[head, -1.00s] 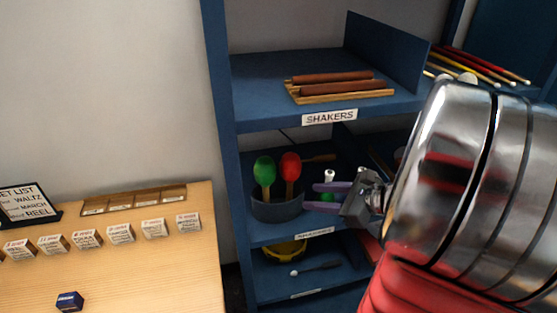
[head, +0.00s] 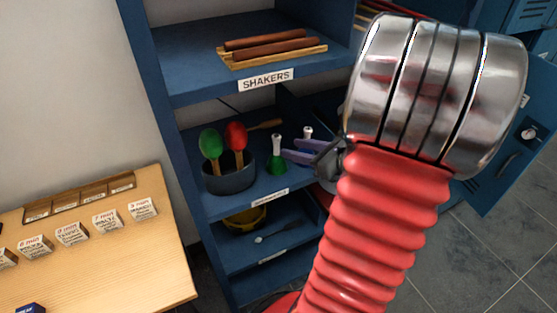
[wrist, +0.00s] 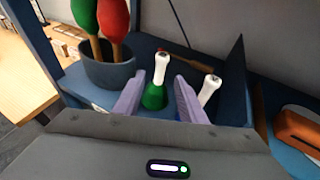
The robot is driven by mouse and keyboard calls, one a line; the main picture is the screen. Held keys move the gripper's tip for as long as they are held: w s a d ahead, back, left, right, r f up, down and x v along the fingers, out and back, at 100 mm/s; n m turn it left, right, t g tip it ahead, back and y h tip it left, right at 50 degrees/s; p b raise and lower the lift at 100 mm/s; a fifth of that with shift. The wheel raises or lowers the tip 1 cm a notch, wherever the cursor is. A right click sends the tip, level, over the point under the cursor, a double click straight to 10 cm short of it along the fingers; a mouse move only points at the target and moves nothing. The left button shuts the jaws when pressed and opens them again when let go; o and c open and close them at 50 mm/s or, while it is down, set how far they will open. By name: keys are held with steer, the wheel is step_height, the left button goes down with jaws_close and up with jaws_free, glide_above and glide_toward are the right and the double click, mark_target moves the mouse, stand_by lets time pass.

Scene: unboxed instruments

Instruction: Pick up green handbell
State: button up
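The green handbell (head: 277,164) stands upright on the middle shelf, white handle up, right of the grey pot. In the wrist view the green handbell (wrist: 155,96) shows beyond and between the fingertips. My gripper (head: 287,148) has purple fingers and is open and empty. In the head view its tips are just right of the bell; I cannot tell whether they touch it. The spread fingers of my gripper (wrist: 158,83) also show in the wrist view.
A second white handle (wrist: 210,88) stands right of the bell; its lower part is hidden. The grey pot (head: 229,178) holds a green and a red maraca. A dark divider (wrist: 232,85) stands to the right. The SHAKERS shelf (head: 190,80) is above.

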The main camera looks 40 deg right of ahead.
mark_target(280, 157)
steer(key=shift+x, duration=3.35)
steer(key=shift+x, duration=2.65)
steer(key=shift+f, duration=0.1)
steer(key=shift+c, duration=0.6)
jaws_close()
